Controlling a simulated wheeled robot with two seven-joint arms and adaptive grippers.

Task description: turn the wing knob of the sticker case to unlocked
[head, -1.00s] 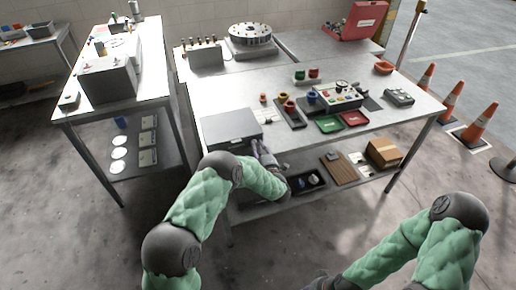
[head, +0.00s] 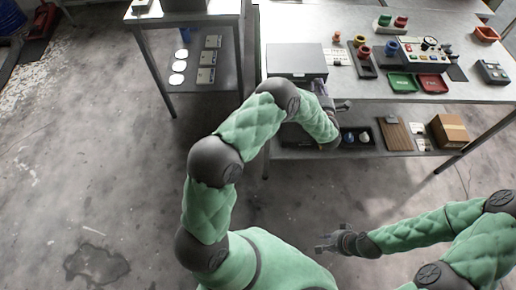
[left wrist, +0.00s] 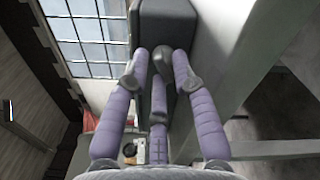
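The grey sticker case (head: 297,60) stands at the front left of the main table. My left gripper (head: 343,104) is at the right end of its front, near the table edge. In the left wrist view the case's dark side (left wrist: 165,22) is just past the purple fingers (left wrist: 161,65). The outer fingertips are apart, with a rounded grey piece between them; I cannot tell whether it is the wing knob or touches the fingers. The knob's setting is hidden. My right gripper (head: 322,244) is empty, fingers spread, low over open floor.
Right of the case are colored cups (head: 363,50), a control box (head: 425,52), and green (head: 403,82) and red (head: 433,84) trays. The shelf below holds a black bin (head: 357,138) and a cardboard box (head: 449,130). A second table (head: 185,20) stands left. The floor in front is clear.

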